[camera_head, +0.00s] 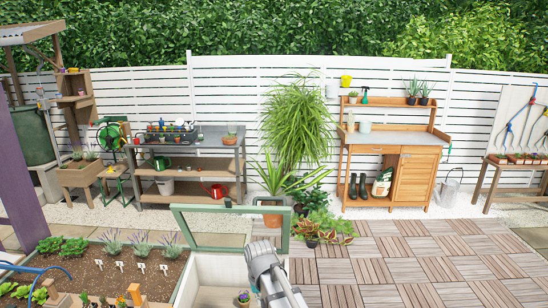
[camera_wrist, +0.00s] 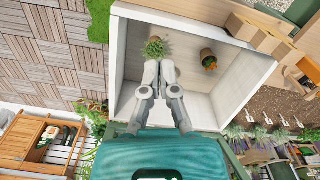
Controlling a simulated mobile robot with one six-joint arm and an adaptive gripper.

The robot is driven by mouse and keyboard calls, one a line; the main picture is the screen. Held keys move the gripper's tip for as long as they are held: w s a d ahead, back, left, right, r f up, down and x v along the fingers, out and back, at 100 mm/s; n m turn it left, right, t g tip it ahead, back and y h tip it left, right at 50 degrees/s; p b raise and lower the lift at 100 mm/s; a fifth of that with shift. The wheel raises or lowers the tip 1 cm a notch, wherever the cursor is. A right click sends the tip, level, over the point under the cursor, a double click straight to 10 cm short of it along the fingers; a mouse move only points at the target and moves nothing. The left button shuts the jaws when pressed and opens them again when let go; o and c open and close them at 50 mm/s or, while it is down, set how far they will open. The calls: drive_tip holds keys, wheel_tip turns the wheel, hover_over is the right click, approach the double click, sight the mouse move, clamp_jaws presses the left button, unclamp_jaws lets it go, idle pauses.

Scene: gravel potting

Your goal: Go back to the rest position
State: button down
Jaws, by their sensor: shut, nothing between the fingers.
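My gripper (camera_wrist: 160,66) shows in the wrist view with its two fingers close together, shut and empty. Its fingertips are over the inside of a white-walled box (camera_wrist: 119,62). A small green potted plant (camera_wrist: 155,46) is in the box just beyond the fingertips; I cannot tell whether they touch. A brown pot with a small plant (camera_wrist: 208,60) is in the box to the right, apart from the fingers. In the head view, part of my grey arm is at the bottom centre, and the gripper cannot be made out there.
The white box (camera_head: 210,263) has a raised green-framed lid (camera_head: 228,242) close to my arm. A planting bed (camera_head: 105,275) lies left. Wooden paving (camera_head: 400,265) is open on the right. A wooden potting bench (camera_head: 417,170) and a grey workbench (camera_head: 190,150) stand behind.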

drive_tip(key=s+d+m, duration=0.1)
drive_tip(key=s+d, duration=0.4)
drive_tip(key=d, duration=0.5)
drive_tip(key=s+d+m, duration=0.2)
drive_tip(key=s+d, duration=0.3)
drive_tip(key=d, duration=0.6)
drive_tip(key=shift+s, duration=0.15)
drive_tip(key=shift+d, duration=0.2)
idle(0.8)
